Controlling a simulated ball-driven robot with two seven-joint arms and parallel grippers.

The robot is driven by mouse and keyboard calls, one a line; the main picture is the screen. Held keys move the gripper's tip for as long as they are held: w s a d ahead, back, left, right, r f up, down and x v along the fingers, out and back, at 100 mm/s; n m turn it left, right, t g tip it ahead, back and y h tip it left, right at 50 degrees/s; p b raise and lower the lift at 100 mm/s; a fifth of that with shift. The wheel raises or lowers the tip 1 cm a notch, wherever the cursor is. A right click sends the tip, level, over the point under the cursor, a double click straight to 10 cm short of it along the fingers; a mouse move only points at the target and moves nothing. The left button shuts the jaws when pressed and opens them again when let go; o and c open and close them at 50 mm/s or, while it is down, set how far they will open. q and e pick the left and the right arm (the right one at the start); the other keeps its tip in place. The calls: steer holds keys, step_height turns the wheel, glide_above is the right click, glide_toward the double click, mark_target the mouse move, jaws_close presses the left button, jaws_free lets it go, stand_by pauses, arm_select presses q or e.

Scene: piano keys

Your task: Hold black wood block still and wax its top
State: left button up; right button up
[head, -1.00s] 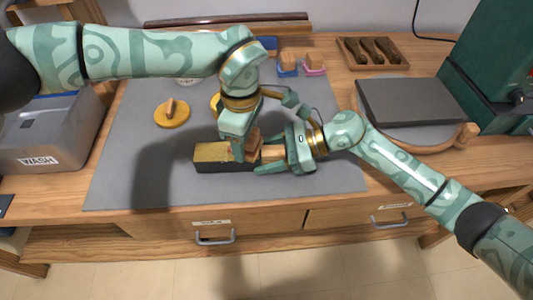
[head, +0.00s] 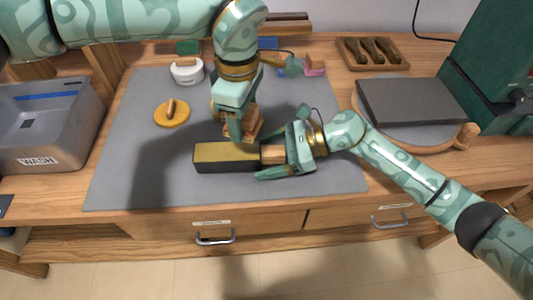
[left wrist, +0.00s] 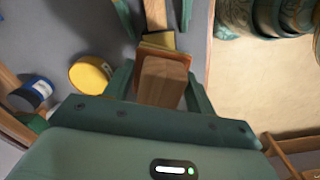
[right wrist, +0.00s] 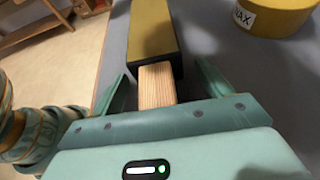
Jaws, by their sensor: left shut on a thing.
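The black wood block (head: 226,158) lies on the grey mat with a yellowish-gold top; it also shows in the right wrist view (right wrist: 152,35). A pale wooden piece (right wrist: 156,85) sticks out of its right end. My right gripper (head: 275,155) is open around this piece, with gaps on both sides. My left gripper (head: 245,132) is shut on a brown wooden applicator (left wrist: 163,80) with an orange-brown edge, over the block's right rear part. Contact with the top cannot be told.
A yellow disc with a wooden handle (head: 172,113) and a white container (head: 187,71) stand on the mat (head: 110,180). A grey WASH bin (head: 40,120) is left. A dark slab (head: 412,102) and slotted wooden tray (head: 372,53) are right. Front mat is clear.

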steer(key=v, duration=1.2)
steer(key=shift+p, duration=0.4)
steer(key=shift+f, duration=0.1)
